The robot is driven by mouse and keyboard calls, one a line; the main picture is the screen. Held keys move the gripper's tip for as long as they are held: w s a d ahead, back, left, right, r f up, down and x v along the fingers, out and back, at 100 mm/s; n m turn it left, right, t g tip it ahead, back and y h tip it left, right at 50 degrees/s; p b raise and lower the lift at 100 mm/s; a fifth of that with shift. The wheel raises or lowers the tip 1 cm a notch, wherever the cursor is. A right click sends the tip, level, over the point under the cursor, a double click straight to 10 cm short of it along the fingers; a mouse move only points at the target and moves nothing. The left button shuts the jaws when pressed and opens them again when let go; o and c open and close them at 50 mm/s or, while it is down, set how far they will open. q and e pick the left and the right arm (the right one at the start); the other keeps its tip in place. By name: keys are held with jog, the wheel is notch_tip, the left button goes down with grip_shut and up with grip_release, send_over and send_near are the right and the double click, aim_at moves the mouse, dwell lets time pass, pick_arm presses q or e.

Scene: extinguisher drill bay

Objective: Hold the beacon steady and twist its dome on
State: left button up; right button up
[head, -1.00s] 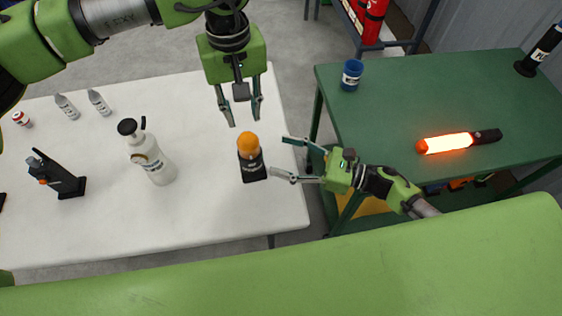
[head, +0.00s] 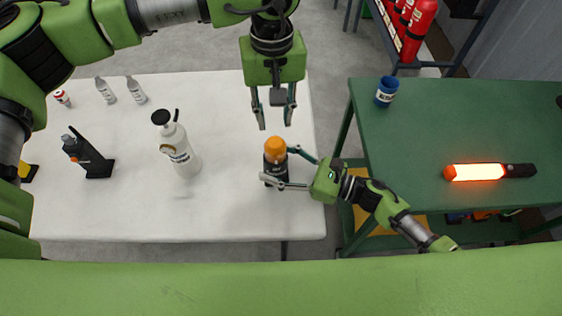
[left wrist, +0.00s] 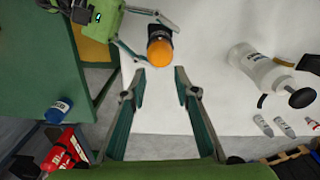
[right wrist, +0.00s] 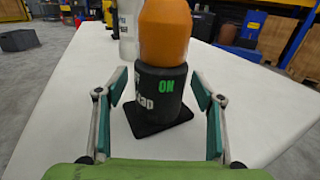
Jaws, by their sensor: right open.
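The beacon has a black base (right wrist: 160,95) with a green "ON" label, upright on a square black foot on the white table. The orange dome (head: 275,147) sits on top of the base; how tightly it is seated cannot be told. My right gripper (head: 276,164) is open with its fingers on either side of the base; in the right wrist view small gaps show on both sides. My left gripper (head: 274,126) is open and empty, pointing down above and just behind the dome. The left wrist view shows the dome (left wrist: 160,52) just beyond its fingertips.
The white table (head: 225,215) also holds a white pump bottle (head: 180,152) left of the beacon, a black stand (head: 92,158) and small bottles. On the green table (head: 430,130) at right are a blue cup (head: 386,92) and a glowing baton (head: 478,172). Red extinguishers (head: 417,30) stand behind.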

aim_at(275, 140)
jog(key=c, duration=1.4)
pick_arm(q)
jog(key=o, duration=0.7)
pick_arm(e)
jog(key=shift+c, duration=0.7)
pick_arm(q)
jog(key=n, duration=0.3)
jog(key=shift+w+r+n, duration=0.15)
jog(key=shift+n, duration=0.55)
notch_tip(275, 140, down, 12)
jog(key=shift+r, duration=0.1)
jog(key=c, duration=1.1)
